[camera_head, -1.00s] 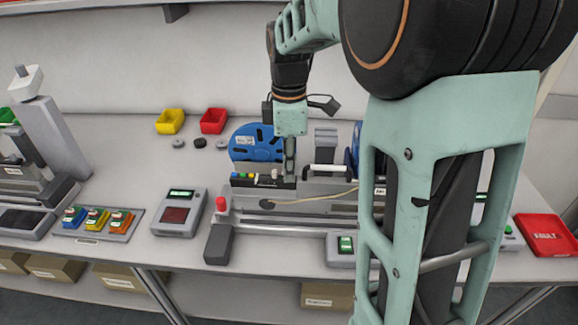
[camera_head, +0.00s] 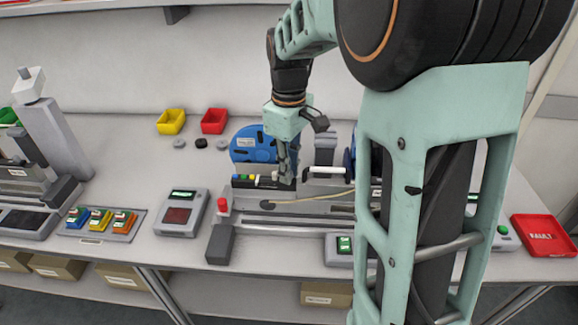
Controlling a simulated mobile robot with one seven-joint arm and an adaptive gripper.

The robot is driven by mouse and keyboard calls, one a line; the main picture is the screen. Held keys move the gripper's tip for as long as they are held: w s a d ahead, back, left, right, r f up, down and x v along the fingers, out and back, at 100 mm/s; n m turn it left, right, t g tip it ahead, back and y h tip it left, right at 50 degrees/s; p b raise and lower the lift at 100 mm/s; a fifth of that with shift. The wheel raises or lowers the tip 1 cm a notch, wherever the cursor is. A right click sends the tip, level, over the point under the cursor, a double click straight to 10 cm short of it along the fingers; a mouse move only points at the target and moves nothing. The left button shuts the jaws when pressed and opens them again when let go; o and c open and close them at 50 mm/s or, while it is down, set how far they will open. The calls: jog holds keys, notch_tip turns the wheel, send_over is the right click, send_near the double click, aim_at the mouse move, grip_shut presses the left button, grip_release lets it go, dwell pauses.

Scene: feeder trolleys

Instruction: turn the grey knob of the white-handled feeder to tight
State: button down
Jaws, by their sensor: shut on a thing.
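The feeder (camera_head: 310,185) lies on the bench with a blue reel (camera_head: 252,143) on its left and a white bar handle (camera_head: 325,172) to the right of my gripper. My gripper (camera_head: 286,180) points down onto the feeder's dark left block, just right of a row of small coloured buttons (camera_head: 247,178). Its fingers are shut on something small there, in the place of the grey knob. The knob itself is hidden by the fingers, so its angle cannot be read.
A red button (camera_head: 222,204) stands at the feeder's front left. Yellow (camera_head: 171,122) and red (camera_head: 214,121) bins stand behind. A red tray (camera_head: 545,235) is at right. My arm hides the feeder's right part.

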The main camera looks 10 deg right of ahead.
jog(key=shift+m, duration=1.1)
jog(key=c, duration=1.9)
grip_release()
jog(key=shift+r, duration=0.15)
notch_tip(320, 180, up, 12)
jog(key=shift+f, duration=0.1)
